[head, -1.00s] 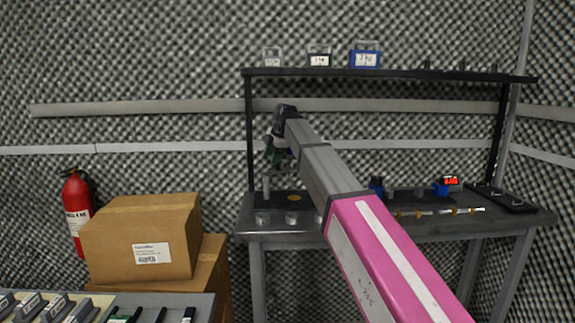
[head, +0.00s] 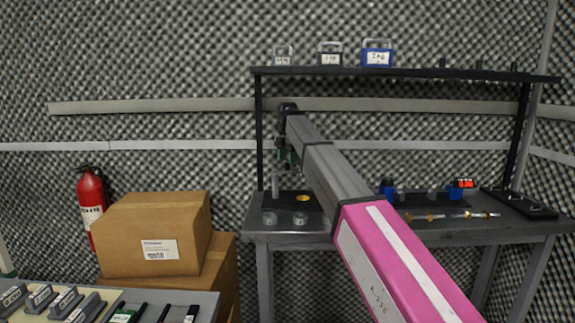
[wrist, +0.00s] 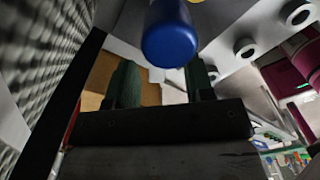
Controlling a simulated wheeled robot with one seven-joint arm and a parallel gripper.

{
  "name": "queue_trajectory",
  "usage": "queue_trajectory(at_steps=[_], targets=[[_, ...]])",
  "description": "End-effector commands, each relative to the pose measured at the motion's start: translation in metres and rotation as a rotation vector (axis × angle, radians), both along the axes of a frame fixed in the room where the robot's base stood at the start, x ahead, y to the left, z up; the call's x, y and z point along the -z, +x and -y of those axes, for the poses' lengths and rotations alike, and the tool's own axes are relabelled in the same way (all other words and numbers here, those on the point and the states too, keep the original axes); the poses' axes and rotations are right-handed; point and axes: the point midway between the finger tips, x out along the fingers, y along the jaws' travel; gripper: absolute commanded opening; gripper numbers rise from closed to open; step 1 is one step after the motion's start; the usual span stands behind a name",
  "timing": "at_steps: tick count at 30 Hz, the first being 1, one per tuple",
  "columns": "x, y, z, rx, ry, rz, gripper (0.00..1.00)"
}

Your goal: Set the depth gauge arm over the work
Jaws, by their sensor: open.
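My gripper (head: 287,158) is over the left part of the bench, close above a grey upright post (head: 275,185). In the wrist view its two green fingers (wrist: 161,84) are apart with nothing gripped. A blue rounded cylinder end (wrist: 169,42) is at the top of the wrist view, just beyond the fingers; I cannot tell whether they touch it. A brass-coloured disc (head: 303,198) lies on a dark plate to the right of the post. The gauge arm is not clearly visible in the head view; my arm and gripper cover that area.
The grey bench (head: 400,232) carries small blue fixtures (head: 388,187), a brass-jointed rod (head: 450,216) and a black tray (head: 518,204). Two clear cylinders stand at its front left. A shelf (head: 420,72) with labelled weights runs above. Cardboard boxes (head: 150,235) are stacked left.

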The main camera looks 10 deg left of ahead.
Motion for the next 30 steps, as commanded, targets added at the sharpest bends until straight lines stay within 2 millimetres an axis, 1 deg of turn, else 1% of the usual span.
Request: queue_trajectory(at_steps=[1, 6, 10, 17, 20, 21, 22, 30], targets=[[0.008, -0.001, 0.0, 0.0, 0.0, -0.001, 0.48], [0.022, 0.0, 0.0, 0.0, 0.001, -0.001, 0.48], [0.026, 0.0, 0.0, 0.001, 0.001, 0.001, 0.48], [0.026, 0.0, 0.0, 0.001, 0.001, 0.001, 0.48], [0.026, 0.0, 0.0, 0.001, 0.001, 0.001, 0.19], [0.026, 0.0, 0.0, 0.001, 0.001, 0.001, 0.06], [0.026, 0.0, 0.0, 0.001, 0.001, 0.001, 0.0], [0.026, -0.001, 0.001, 0.018, 0.001, 0.0, 0.0]])
